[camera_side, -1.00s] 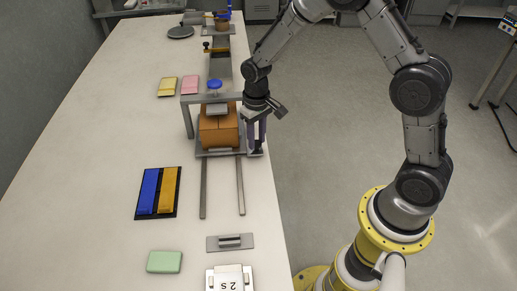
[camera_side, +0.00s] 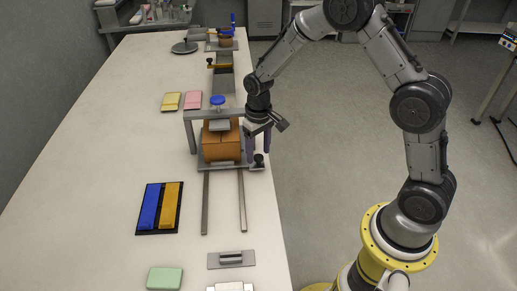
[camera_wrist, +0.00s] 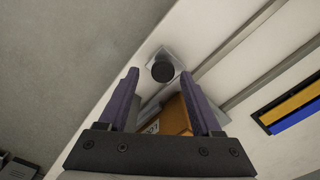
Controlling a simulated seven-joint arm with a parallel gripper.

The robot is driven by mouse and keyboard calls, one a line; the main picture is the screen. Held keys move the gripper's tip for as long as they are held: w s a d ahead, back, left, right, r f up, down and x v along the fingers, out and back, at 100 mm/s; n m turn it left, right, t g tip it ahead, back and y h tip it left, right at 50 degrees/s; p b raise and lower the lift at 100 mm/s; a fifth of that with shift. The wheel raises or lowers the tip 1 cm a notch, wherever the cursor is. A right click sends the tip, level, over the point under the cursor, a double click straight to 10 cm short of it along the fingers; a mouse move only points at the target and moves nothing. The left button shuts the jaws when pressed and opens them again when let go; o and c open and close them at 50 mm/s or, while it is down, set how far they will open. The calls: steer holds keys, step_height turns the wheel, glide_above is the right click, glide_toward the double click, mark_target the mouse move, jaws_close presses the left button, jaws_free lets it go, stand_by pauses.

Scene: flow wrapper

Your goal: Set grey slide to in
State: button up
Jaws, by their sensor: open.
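The grey slide (camera_side: 236,166) looks like the flat plate under the brown box (camera_side: 221,147), at the far end of two rails, beneath the press frame. A black knob (camera_side: 259,159) stands on a tab at its right front corner. My gripper (camera_side: 258,150) is beside the box at the table's right edge, pointing down near the knob. Its two purple fingers are apart, with nothing held. In the wrist view the knob (camera_wrist: 163,71) shows just beyond and between the open fingertips. Part of the box (camera_wrist: 176,118) shows behind the right finger.
Two bare rails (camera_side: 206,203) run toward the camera. A grey frame with a blue knob (camera_side: 217,100) stands over the box. A black tray with blue and yellow bars (camera_side: 150,206) is left of the rails. A grey handled plate (camera_side: 231,260) and green block (camera_side: 164,278) are in front.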

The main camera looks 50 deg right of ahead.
steer(key=shift+r, duration=0.1)
step_height(320, 180, up, 14)
stand_by(0.5)
steer(key=s+a+r+t, duration=0.1)
steer(key=s+r+t, duration=0.3)
steer(key=s+r, duration=0.7)
steer(key=s+f+n+t, duration=0.1)
steer(key=s+f, duration=0.2)
steer(key=s, duration=1.2)
steer(key=shift+a+n+t, duration=0.3)
steer(key=shift+n, duration=0.1)
